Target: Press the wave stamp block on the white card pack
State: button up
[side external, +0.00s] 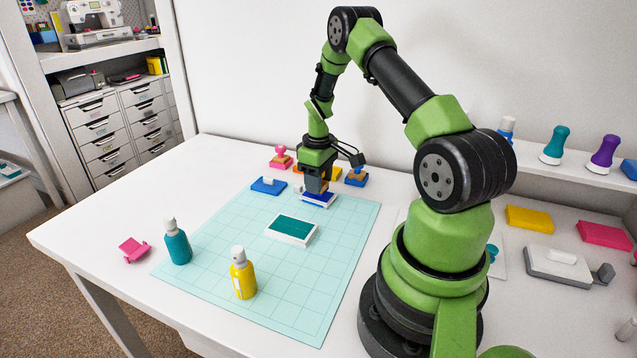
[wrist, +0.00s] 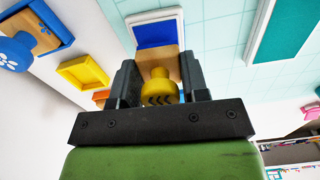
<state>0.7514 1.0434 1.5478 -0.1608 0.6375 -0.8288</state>
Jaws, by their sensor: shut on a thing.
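My gripper (side external: 316,187) is shut on a wooden stamp block (wrist: 152,60) with a yellow knob (wrist: 158,88); dark wave-like marks show on the knob. In the side view the gripper hides most of the stamp. The block is over or at a blue pad in a white frame (side external: 319,200), also in the wrist view (wrist: 155,34); I cannot tell whether they touch. A teal-topped, white-edged pad (side external: 292,230) lies on the mat, also in the wrist view (wrist: 282,32). I cannot clearly identify a plain white card pack.
A pink stamp (side external: 281,158), a blue-knobbed stamp (side external: 357,174) and a blue tray (side external: 268,186) lie around the gripper. A teal bottle (side external: 177,245) and a yellow bottle (side external: 243,275) stand upright on the pale gridded mat (side external: 300,300). The mat's front is otherwise clear.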

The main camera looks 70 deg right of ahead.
jog(key=shift+f, duration=0.75)
dwell(1.0)
jog(key=o, duration=0.5)
jog(key=c, duration=0.7)
jog(key=shift+o, duration=0.2)
jog(key=shift+r, duration=3.1)
